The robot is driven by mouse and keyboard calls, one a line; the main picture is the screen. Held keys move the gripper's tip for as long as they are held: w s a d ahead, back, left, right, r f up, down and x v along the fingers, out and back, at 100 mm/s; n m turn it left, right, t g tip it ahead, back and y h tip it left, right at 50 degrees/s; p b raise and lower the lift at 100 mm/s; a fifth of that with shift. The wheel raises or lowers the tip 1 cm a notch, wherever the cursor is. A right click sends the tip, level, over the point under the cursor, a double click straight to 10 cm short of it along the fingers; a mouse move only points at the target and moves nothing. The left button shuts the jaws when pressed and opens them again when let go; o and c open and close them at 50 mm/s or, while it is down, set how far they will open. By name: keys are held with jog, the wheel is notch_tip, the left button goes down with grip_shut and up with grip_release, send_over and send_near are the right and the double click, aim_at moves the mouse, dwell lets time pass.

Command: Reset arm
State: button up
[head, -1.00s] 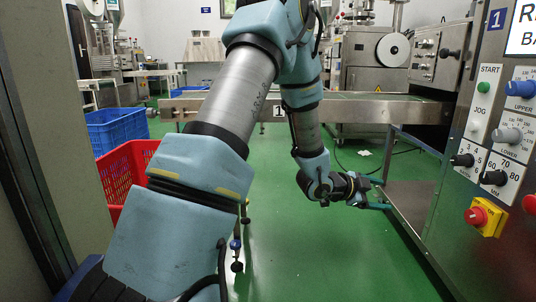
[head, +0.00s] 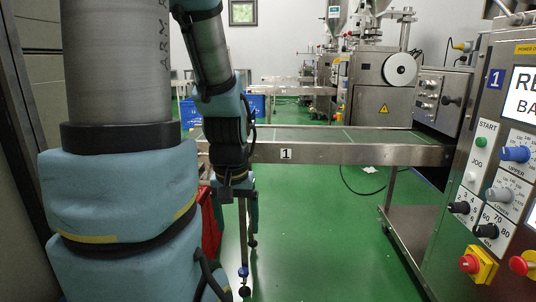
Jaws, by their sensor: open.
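My arm is folded on the left of the head view, with its last links hanging down. My gripper (head: 235,210) points downward at the end of the arm, in front of the conveyor's left part. The left finger is hard to make out against the red crate behind.
A conveyor (head: 345,153) marked 1 crosses the middle. A control panel (head: 490,190) with knobs and red stop buttons stands at the right. A red crate (head: 210,235) is mostly hidden behind my arm. Blue crates (head: 256,105) stand farther back. The green floor (head: 320,240) is clear in the centre.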

notch_tip(320, 180, up, 34)
jog(key=p, duration=3.2)
